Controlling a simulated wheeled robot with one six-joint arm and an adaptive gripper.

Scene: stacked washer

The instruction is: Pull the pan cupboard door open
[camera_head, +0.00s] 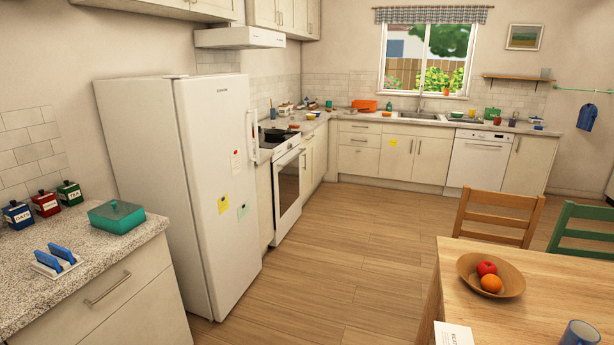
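I cannot tell which cupboard is the pan cupboard. Along the back wall, a cream base cupboard door with a yellow note (401,166) appears shut. Another cream base door (527,168) stands at the right end, beside the dishwasher, and looks shut. Narrow base cupboard fronts (308,162) between the stove and the corner also look shut. Cream wall cupboards (282,14) hang at the top left, cut off by the frame edge. A dark pan (273,135) sits on the stove. My gripper is not in view.
A white fridge (216,190) and white stove (288,185) line the left side. A white dishwasher (477,162) stands at the back. A wooden table (535,290) with chairs (497,215) fills the right front. The wooden floor (360,240) between is clear.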

